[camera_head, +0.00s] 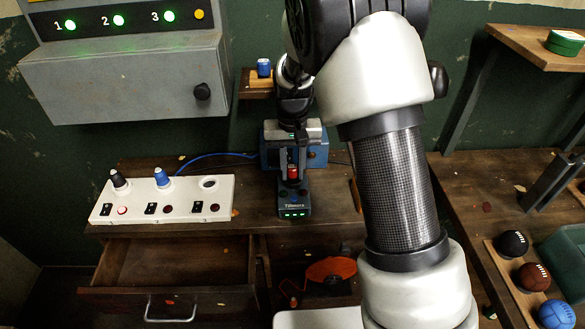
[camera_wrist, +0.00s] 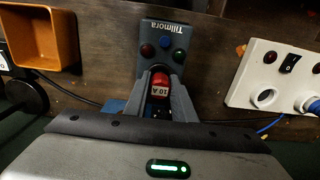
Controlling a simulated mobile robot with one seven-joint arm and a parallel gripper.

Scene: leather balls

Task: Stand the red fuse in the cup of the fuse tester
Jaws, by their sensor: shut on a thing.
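The red fuse (camera_head: 293,171) is in the jaws of my gripper (camera_head: 292,163). In the wrist view the fuse (camera_wrist: 160,88) shows a white "10 A" label between the two grey fingers of my gripper (camera_wrist: 163,92). The tester (camera_wrist: 164,40) also shows in the wrist view, just beyond the fuse, with red, blue and green round parts. The fuse looks upright over the tester in the head view. Its lower end and the cup are hidden, so I cannot tell whether it is seated.
A white socket panel (camera_head: 193,209) holds a black fuse (camera_head: 119,179) and a blue fuse (camera_head: 162,177); its third socket is empty. A blue box (camera_head: 318,153) stands behind the tester. An open drawer (camera_head: 190,265) juts out below. An orange container (camera_wrist: 40,38) shows in the wrist view.

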